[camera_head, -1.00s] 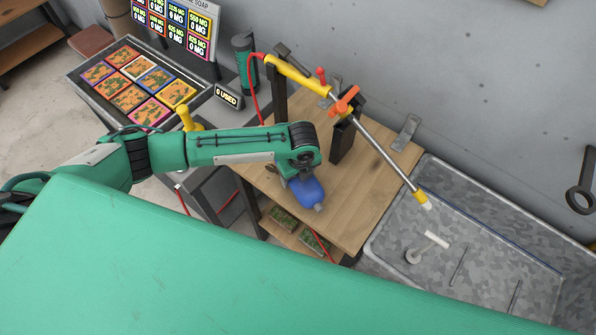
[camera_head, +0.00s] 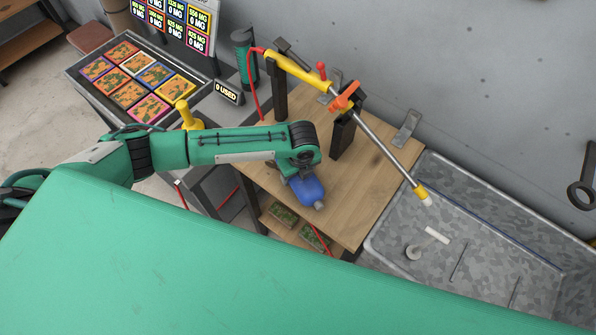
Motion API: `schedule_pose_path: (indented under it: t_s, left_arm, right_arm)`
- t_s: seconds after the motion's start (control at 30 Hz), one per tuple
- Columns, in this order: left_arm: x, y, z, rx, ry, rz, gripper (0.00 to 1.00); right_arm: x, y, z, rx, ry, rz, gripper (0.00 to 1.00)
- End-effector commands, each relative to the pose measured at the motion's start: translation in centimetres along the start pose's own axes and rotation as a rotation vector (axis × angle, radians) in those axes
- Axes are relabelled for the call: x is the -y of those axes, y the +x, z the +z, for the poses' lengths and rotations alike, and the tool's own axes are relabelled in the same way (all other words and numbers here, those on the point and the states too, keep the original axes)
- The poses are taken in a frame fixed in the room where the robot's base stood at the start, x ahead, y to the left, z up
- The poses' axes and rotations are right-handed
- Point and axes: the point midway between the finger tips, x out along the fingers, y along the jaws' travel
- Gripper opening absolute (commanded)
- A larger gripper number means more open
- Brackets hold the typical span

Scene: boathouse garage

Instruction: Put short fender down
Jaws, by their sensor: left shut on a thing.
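The short fender (camera_head: 309,193) is a small blue, rounded body with a pale tip at its lower end. It shows at the end of my left arm, over the front part of the wooden table (camera_head: 368,202). My left gripper (camera_head: 294,174) is shut on it, mostly hidden beneath the wrist. I cannot tell whether the fender touches the table top. My right gripper is out of view.
A yellow spray lance (camera_head: 296,69) rests on dark uprights at the table's back. A grey metal basin (camera_head: 448,205) stands to the right. A tray of patterned cards (camera_head: 104,67) and a green cylinder (camera_head: 246,58) are at the left. The table's right part is clear.

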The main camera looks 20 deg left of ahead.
Motion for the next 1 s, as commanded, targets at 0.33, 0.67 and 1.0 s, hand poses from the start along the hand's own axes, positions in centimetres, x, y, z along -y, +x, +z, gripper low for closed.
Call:
schedule_pose_path:
  t_s: [0.33,0.67,1.0]
  left_arm:
    - [0.04,0.18,-0.04,0.0,0.0,-0.001,0.34]
    - [0.04,0.4,-0.06,-0.001,0.0,-0.001,0.94]
    - [0.01,0.14,-0.06,-0.001,0.0,0.0,0.94]
  right_arm:
    - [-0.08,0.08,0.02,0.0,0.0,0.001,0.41]
    - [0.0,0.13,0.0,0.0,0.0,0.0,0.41]
    - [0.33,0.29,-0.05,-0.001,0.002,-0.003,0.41]
